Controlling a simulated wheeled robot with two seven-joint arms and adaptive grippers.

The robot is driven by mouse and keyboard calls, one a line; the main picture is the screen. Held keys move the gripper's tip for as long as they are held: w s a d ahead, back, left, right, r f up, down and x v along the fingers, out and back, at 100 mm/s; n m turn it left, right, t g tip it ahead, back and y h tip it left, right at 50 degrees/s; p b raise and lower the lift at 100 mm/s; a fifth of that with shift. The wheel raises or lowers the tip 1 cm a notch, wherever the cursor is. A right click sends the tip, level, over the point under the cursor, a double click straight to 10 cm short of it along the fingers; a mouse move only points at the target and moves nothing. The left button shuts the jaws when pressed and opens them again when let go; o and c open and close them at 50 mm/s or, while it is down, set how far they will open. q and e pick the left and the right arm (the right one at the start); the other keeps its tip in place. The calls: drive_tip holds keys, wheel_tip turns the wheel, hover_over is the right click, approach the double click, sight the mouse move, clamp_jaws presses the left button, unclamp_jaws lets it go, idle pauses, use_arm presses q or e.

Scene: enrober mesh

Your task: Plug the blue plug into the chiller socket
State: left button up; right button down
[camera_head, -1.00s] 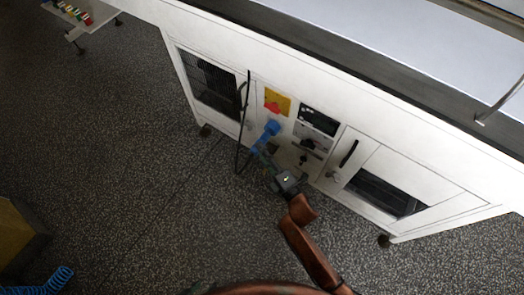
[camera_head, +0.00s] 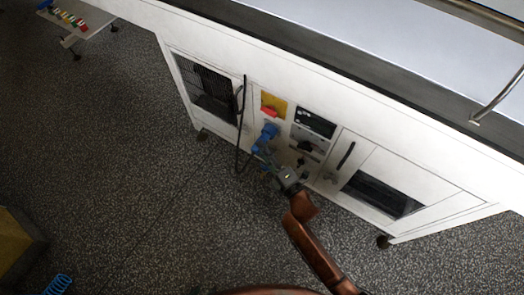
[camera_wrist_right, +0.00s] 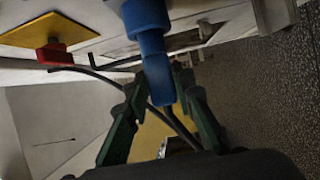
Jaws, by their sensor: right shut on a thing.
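The blue plug (camera_head: 267,132) is at the white cabinet's front, just below a yellow plate with a red switch. My right gripper (camera_head: 262,149) is shut on it from below. In the right wrist view, the green fingers close around the plug's narrower rear body (camera_wrist_right: 157,70), and its wide blue collar (camera_wrist_right: 146,16) points toward the panel. The chiller socket is not clearly distinguishable; the plug's front end is cut off or hidden, so I cannot tell whether it is inserted. My left gripper is not in view.
The yellow plate with red switch (camera_wrist_right: 55,52) is close to the plug. A black cable (camera_head: 239,130) hangs in a loop left of the gripper. A control panel (camera_head: 314,122) and a door handle (camera_head: 346,155) are to the right.

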drive_tip(key=shift+w+d+r, duration=0.15)
drive_tip(key=shift+w+d, duration=0.5)
drive_tip(key=shift+w, duration=0.25)
drive_tip(key=shift+s, duration=0.1)
drive_tip(key=shift+s+a+p, duration=0.25)
drive_tip(key=shift+s+a, duration=0.35)
drive_tip(key=shift+s, duration=0.15)
drive_tip(key=shift+s+a+p, duration=0.25)
drive_tip(key=shift+s+a, duration=0.3)
drive_tip(key=shift+s, duration=0.2)
drive_tip(key=shift+p, duration=0.4)
idle(1.4)
drive_tip(key=shift+w+d, duration=0.55)
drive_tip(key=shift+w, duration=0.25)
drive_tip(key=shift+w+d, duration=0.55)
drive_tip(key=shift+w, duration=0.2)
idle(0.4)
drive_tip(key=c, duration=2)
unclamp_jaws()
drive_tip(key=o, duration=0.4)
